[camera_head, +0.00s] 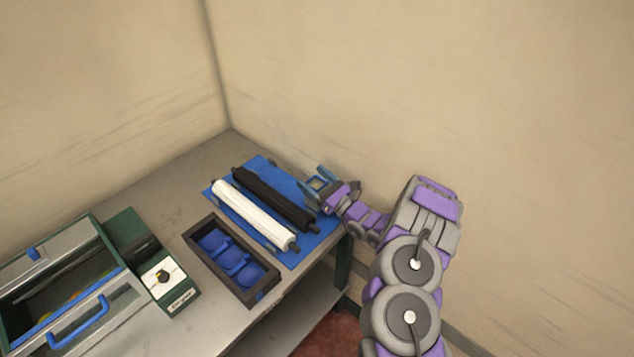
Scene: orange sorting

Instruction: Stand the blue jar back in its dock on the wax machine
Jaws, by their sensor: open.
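My gripper (316,187) is at the right end of the blue-based machine (212,196), beside its black roller (272,199). Its jaws are open, but the fingertips are small and hard to make out. A small blue square outline (317,182) shows right at the gripper; I cannot tell whether it belongs to the jar, a dock or the gripper. No blue jar can be made out clearly. The machine also carries a white roller (252,214) in front of the black one.
A dark tray (204,264) with blue rounded hollows lies in front of the rollers. A green machine (125,225) with blue handles and a dial stands at the left. Bare grey table (190,175) shows behind. Walls close off the back and right.

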